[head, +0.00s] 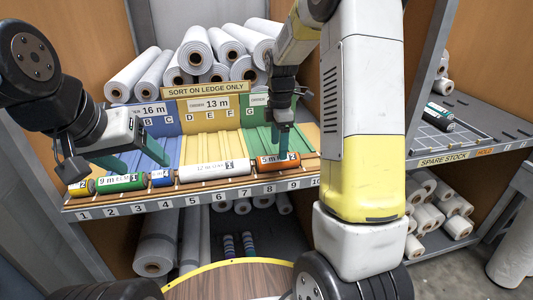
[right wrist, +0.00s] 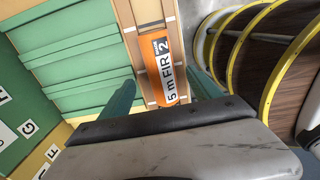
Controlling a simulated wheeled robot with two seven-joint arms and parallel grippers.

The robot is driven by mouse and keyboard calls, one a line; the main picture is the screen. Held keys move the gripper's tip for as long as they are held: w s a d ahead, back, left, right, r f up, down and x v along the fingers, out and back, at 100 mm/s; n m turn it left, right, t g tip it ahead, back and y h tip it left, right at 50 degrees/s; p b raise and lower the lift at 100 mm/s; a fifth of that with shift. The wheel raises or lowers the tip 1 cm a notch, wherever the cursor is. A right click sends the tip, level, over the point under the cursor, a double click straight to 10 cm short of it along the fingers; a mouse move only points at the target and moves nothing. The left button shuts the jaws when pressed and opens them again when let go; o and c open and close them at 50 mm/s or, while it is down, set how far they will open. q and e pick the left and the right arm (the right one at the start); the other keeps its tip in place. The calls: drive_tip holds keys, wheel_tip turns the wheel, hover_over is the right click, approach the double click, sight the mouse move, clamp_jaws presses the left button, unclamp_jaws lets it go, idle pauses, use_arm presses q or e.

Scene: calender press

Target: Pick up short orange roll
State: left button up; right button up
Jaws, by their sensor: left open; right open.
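The short orange roll (head: 278,162), labelled 5 m FIR 2, lies on the ledge over numbers 8 and 9 in the head view. In the right wrist view the orange roll (right wrist: 163,70) lies between the two teal fingers of my right gripper (right wrist: 160,92). The right gripper (head: 284,142) is open and comes down over the roll from above; whether a finger touches it I cannot tell. My left gripper (head: 133,160) is open at the left, its fingers above the ledge near the green roll (head: 121,183) and the small blue roll (head: 162,178).
A long white roll (head: 213,170) lies on the ledge just left of the orange roll. A small orange-yellow roll (head: 81,187) lies at the ledge's left end. Sloped blue, yellow and green panels rise behind, with large white rolls (head: 197,52) above. A round wooden table (head: 232,280) stands in front.

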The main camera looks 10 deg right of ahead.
sight(278, 162)
wheel_tip(278, 162, down, 5)
drive_tip(key=shift+a+f, duration=0.1)
drive_tip(key=c, duration=1.5)
